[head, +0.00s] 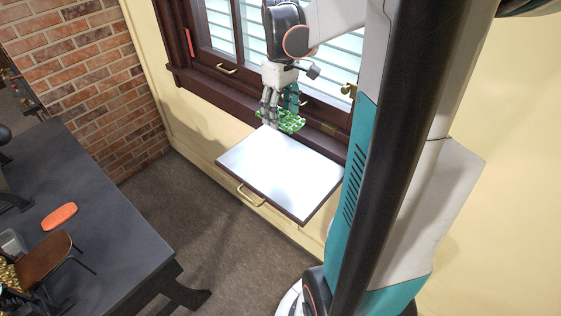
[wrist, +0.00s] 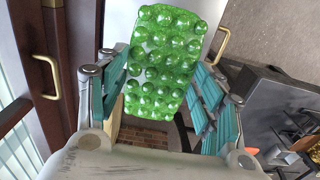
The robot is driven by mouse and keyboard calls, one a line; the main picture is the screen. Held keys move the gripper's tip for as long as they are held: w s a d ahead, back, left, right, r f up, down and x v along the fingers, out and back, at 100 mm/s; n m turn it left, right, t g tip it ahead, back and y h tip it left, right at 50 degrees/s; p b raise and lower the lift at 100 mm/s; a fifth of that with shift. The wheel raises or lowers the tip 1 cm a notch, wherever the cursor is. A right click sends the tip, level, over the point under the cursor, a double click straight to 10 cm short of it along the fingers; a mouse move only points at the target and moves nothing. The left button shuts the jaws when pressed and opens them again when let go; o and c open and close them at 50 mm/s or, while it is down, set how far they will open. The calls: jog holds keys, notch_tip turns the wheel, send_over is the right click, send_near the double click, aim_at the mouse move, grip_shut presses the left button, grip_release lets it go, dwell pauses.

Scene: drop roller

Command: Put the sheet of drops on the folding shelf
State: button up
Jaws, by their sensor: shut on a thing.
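The sheet of drops is a green, knobbly, see-through pad (head: 290,121). It also shows between the fingers in the wrist view (wrist: 163,65). My gripper (head: 283,108) is shut on it, with the teal fingers at both sides in the wrist view (wrist: 165,85). The folding shelf (head: 285,168) has a white top with a dark edge and stands out flat below the window.
A dark window frame (head: 205,85) with blinds and brass handles lies behind the shelf. A brass handle (head: 251,196) is on the shelf's front side. The shelf top is clear.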

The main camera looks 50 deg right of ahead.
aim_at(281, 165)
notch_tip(281, 165, down, 18)
jog(key=b, duration=0.5)
jog(key=shift+b, duration=0.3)
jog(key=shift+f, duration=0.15)
jog(key=o, duration=1.2)
notch_tip(281, 165, up, 12)
jog(key=p, duration=0.4)
